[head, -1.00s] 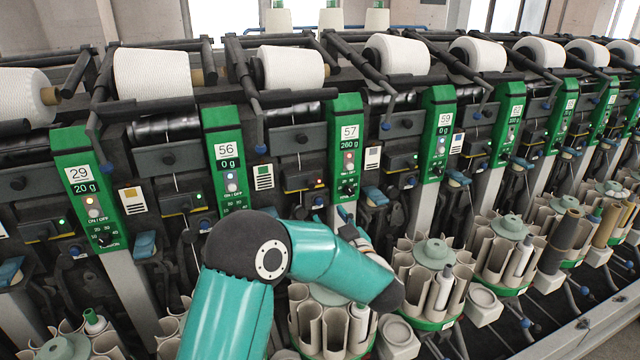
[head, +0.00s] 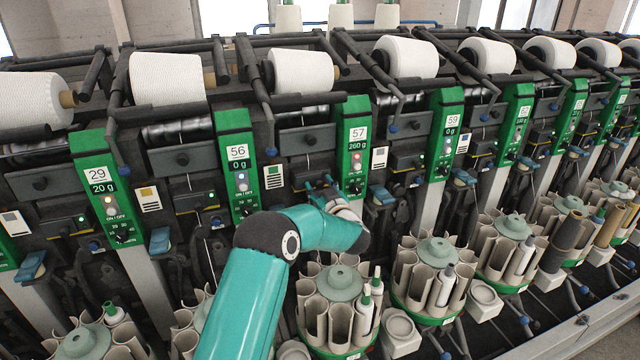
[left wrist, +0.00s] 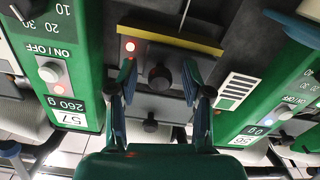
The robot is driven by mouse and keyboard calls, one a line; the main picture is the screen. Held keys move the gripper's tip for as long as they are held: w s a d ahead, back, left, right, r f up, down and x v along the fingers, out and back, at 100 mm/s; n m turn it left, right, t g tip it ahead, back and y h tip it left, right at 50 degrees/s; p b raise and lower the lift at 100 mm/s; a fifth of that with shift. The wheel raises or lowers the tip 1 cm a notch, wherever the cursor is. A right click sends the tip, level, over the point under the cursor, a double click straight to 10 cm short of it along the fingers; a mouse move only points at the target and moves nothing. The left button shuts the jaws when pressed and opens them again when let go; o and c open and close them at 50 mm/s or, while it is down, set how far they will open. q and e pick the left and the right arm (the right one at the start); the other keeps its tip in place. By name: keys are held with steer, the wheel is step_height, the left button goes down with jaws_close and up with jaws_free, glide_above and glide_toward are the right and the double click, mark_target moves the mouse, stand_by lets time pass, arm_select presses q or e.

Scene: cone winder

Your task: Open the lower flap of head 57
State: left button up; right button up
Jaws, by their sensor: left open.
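Head 57 has a green panel (head: 354,150) reading 57 and 260 g; the panel also shows, upside down, at the left of the left wrist view (left wrist: 62,70). Beside it in that view is the dark lower flap (left wrist: 145,62), with a yellow edge strip, a lit red lamp and a dark round knob (left wrist: 160,77). The flap looks closed. My left gripper (left wrist: 160,98) is open, one finger on each side of the knob; I cannot tell whether they touch it. In the head view my left gripper (head: 324,190) is at the flap and partly covers it. My right gripper is not in view.
Panels of head 56 (head: 237,160) and head 59 (head: 447,135) stand on either side. White yarn cones (head: 302,70) and dark bars run above. Round bobbin magazines (head: 340,282) stand below my left arm. An upper knob (left wrist: 150,125) is close to the fingers.

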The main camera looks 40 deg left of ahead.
arm_select(q)
jaws_close()
stand_by(0.3)
steer(key=shift+a, duration=0.1)
